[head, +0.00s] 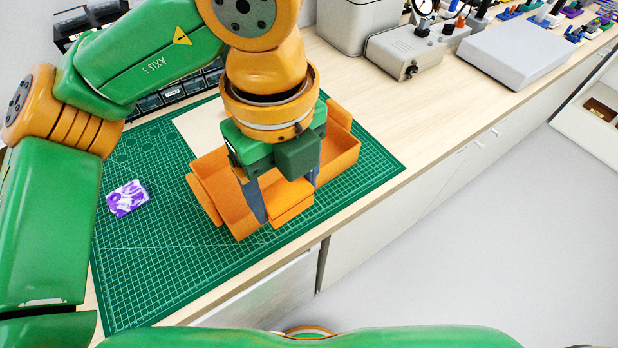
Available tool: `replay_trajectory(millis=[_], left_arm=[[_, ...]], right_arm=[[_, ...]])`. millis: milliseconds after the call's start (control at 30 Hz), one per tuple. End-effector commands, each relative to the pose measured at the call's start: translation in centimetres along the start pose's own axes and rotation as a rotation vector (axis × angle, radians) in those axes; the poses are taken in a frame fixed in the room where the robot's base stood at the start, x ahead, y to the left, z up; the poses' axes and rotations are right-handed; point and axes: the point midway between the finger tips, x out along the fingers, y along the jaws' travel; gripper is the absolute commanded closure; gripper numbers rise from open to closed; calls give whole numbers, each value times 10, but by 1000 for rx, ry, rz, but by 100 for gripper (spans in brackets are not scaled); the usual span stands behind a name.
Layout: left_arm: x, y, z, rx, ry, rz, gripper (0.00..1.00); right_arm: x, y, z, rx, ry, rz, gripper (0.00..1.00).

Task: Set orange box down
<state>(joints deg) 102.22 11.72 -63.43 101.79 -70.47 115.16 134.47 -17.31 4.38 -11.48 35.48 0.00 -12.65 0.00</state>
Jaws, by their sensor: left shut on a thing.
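An orange box (342,155), open at the top, is at the right part of the green cutting mat (150,270) in the head view. My left gripper (287,208) reaches down over it from above, with its grey fingers at the box's near side. It is shut on the box. The gripper and wrist hide the middle of the box. I cannot tell whether the box's underside touches the mat. My right gripper is not in view.
A beige sheet (200,128) lies behind the box. Grey instruments (415,50) and a flat grey case (515,52) stand at the back right. The bench's front edge runs close to the mat.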

Motion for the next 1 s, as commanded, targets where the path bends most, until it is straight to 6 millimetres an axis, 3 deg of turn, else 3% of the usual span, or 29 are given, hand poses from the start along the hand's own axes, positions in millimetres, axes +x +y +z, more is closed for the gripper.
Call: replay_trajectory(millis=[133, 267, 367, 400, 500, 700, 800, 1000], left_arm=[[4, 1, 17, -29, 5, 2, 80], [20, 3, 59, -33, 8, 4, 80], [37, 5, 92, -33, 7, 6, 80], [52, 5, 100, -28, 9, 5, 80], [72, 5, 119, -27, 5, 5, 80], [99, 6, 142, -25, 2, 5, 80], [117, 6, 140, -21, 3, 6, 80], [130, 5, 140, -19, -1, -1, 80]], right_arm=[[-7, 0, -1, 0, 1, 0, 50], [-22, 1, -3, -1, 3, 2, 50], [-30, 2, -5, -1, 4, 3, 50], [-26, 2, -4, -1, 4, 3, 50], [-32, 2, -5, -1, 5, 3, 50], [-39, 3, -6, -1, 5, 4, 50], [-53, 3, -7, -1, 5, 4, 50], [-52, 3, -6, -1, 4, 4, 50]])
